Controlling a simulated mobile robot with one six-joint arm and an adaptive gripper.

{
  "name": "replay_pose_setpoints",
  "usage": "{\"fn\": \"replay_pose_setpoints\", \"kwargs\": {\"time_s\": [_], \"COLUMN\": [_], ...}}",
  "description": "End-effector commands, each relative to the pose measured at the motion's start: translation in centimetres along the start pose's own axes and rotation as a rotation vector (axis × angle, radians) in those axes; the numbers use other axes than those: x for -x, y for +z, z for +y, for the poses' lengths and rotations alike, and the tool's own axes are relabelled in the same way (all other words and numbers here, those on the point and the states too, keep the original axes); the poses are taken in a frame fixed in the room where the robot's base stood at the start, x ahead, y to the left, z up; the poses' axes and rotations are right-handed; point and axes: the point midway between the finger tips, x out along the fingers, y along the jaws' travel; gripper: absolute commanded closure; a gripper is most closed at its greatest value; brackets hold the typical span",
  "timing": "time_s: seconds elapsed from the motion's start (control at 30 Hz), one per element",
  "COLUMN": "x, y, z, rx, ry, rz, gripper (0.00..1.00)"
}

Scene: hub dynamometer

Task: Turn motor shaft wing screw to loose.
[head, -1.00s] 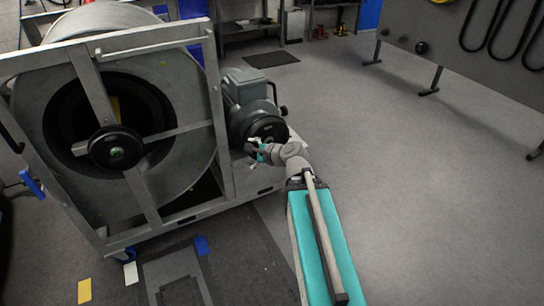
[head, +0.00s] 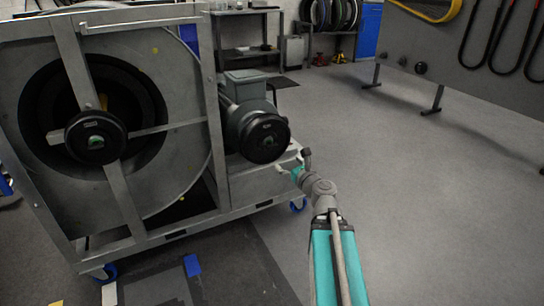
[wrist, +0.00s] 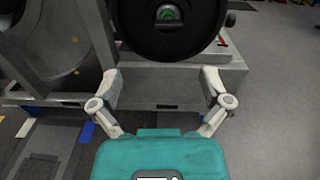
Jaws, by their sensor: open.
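The motor (head: 244,92) is a grey-green housing at the right of the metal frame. A black round hub (head: 263,138) is on its front end, with a small green centre (head: 267,124). The hub also shows at the top of the wrist view (wrist: 172,42), cut off by the edge. There its green centre piece (wrist: 168,13), likely the wing screw, sits in a recess; its exact turn is too small to tell. My gripper (wrist: 162,80) is open and empty, its fingers spread below the hub and apart from it. In the head view it is below and right of the hub.
A large drum with another black hub (head: 96,138) sits in the metal frame (head: 130,190) at left. A grey ledge (head: 255,183) of the frame runs below the motor. Open floor (head: 410,190) lies to the right. A grey panel with hanging belts stands at the back right.

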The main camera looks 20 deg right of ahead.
Motion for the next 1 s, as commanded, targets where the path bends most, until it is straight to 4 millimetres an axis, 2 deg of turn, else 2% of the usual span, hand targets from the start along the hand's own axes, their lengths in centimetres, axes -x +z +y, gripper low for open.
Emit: {"fn": "replay_pose_setpoints", "kwargs": {"time_s": [0.03, 0.1, 0.67, 1.0], "x": [0.1, 0.2, 0.1, -2.1], "y": [-0.7, -0.8, -0.8, -0.7], "z": [-0.4, -0.7, -0.9, -0.9], "rx": [-0.021, -0.04, -0.055, -0.055], "ry": [-0.012, -0.023, -0.029, -0.028], "rz": [-0.006, -0.011, -0.015, -0.015], "gripper": [0.03, 0.03, 0.03, 0.03]}}
